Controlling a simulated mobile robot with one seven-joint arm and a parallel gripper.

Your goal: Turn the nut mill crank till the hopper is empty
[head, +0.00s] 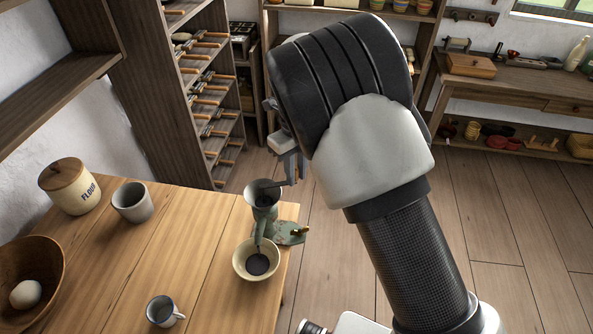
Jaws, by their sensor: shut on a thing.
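The green nut mill (265,224) stands at the right edge of the wooden table, its hopper (263,197) opening upward. The hopper's inside looks dark; I cannot tell how much is in it. A cream bowl (257,261) sits below and in front of the mill with a dark heap inside. My gripper (291,178) is just above and to the right of the hopper, shut on what looks like the end of the grey crank (271,184). The grip itself is small and partly hidden.
On the table (105,255) stand a flour jar (69,186), a grey cup (132,202), a small mug (163,311) and a wooden bowl (55,252) with a pale round thing. A rack (205,95) stands behind. The floor to the right is clear.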

